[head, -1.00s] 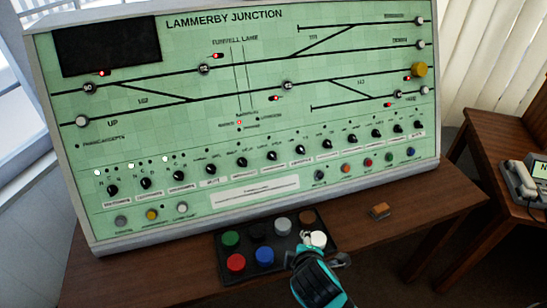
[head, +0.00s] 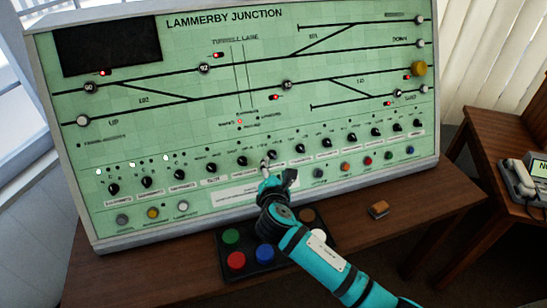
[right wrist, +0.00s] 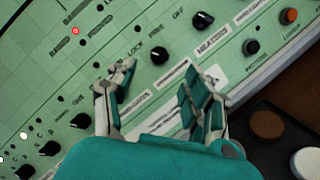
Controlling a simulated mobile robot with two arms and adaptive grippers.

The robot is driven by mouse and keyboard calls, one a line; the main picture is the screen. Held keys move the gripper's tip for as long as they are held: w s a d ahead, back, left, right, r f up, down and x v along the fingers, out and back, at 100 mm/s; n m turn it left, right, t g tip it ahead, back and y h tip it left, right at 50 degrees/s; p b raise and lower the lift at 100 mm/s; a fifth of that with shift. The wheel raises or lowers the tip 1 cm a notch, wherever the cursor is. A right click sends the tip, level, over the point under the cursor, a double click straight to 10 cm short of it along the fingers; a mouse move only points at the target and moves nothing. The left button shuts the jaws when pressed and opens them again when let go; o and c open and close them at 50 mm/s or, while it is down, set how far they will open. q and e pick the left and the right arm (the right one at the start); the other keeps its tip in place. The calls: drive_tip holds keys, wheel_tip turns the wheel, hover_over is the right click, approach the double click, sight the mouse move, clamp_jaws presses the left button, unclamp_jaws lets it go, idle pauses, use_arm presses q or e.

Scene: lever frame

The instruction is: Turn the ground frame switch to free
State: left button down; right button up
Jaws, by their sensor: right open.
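The switch with LOCK and FREE lettering, a small black knob (right wrist: 159,55), shows in the right wrist view, just beyond and between my right fingertips. Its label plate is partly covered by a finger, and I cannot tell where its pointer stands. In the head view this knob (head: 273,155) sits mid-row on the green panel (head: 150,215), close above the fingertips. My right gripper (head: 278,168) is open and empty in front of the panel; its spread fingers also show in the right wrist view (right wrist: 158,88). My left gripper is not in view.
Similar knobs stand close on both sides, including the heater knob (right wrist: 204,20). A black tray of coloured buttons (head: 220,262) lies below, partly behind my right arm. A small orange-brown block (head: 378,209) lies on the desk. A telephone (head: 520,178) stands at right.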

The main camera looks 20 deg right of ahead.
sight(273, 156)
drive_tip(key=x, duration=0.7)
clamp_jaws()
